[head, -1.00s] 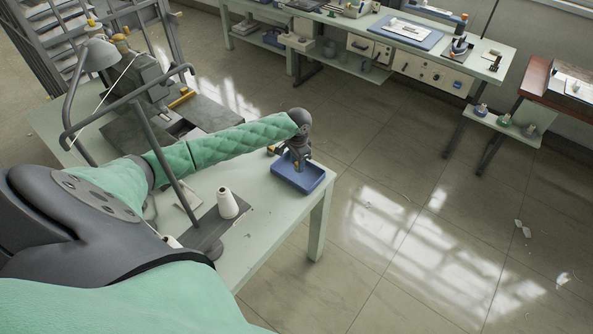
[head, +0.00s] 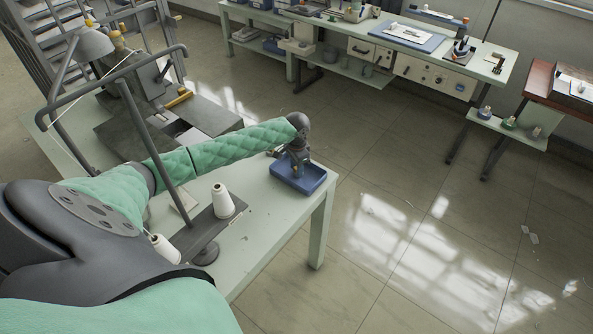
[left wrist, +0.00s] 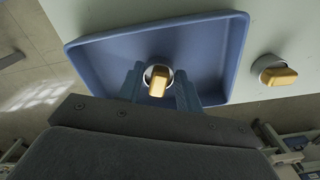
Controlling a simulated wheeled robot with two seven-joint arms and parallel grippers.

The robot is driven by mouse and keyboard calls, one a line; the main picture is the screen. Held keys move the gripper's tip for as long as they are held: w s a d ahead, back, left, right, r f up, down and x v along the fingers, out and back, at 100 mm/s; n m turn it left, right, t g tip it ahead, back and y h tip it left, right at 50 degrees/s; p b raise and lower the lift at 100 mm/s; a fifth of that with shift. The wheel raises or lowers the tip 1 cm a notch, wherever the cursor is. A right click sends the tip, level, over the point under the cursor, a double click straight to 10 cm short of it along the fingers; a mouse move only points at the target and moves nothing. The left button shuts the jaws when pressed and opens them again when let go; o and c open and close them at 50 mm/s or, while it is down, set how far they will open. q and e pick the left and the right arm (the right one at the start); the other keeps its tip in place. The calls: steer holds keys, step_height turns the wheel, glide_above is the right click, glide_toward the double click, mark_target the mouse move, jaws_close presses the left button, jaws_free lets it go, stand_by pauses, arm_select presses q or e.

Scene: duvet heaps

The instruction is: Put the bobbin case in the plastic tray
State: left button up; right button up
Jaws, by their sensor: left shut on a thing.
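The blue plastic tray (head: 314,186) lies on the near corner of the pale green table. It fills the upper middle of the left wrist view (left wrist: 215,45). My left gripper (head: 296,172) points down over the tray. In the left wrist view its two fingers (left wrist: 160,86) are shut on the bobbin case (left wrist: 157,80), a small round silver piece with a gold part. The bobbin case is within the tray's outline; I cannot tell whether it touches the floor of the tray. My right gripper is not in view.
A similar silver-and-gold piece (left wrist: 274,71) lies on the table just outside the tray. A white thread cone (head: 222,201) and a sewing machine with a grey tube frame (head: 140,115) stand on the same table. Open floor lies to the right.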

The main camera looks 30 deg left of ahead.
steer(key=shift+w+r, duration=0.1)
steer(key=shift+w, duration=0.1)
arm_select(q)
steer(key=o, duration=1)
steer(key=shift+f, duration=0.1)
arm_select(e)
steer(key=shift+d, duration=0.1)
arm_select(q)
steer(key=shift+r, duration=0.4)
step_height(320, 180, up, 4)
steer(key=shift+r+b, duration=0.1)
steer(key=shift+b, duration=0.85)
step_height(320, 180, up, 7)
steer(key=b, duration=0.1)
steer(key=shift+r+b, duration=0.15)
steer(key=shift+b, duration=0.25)
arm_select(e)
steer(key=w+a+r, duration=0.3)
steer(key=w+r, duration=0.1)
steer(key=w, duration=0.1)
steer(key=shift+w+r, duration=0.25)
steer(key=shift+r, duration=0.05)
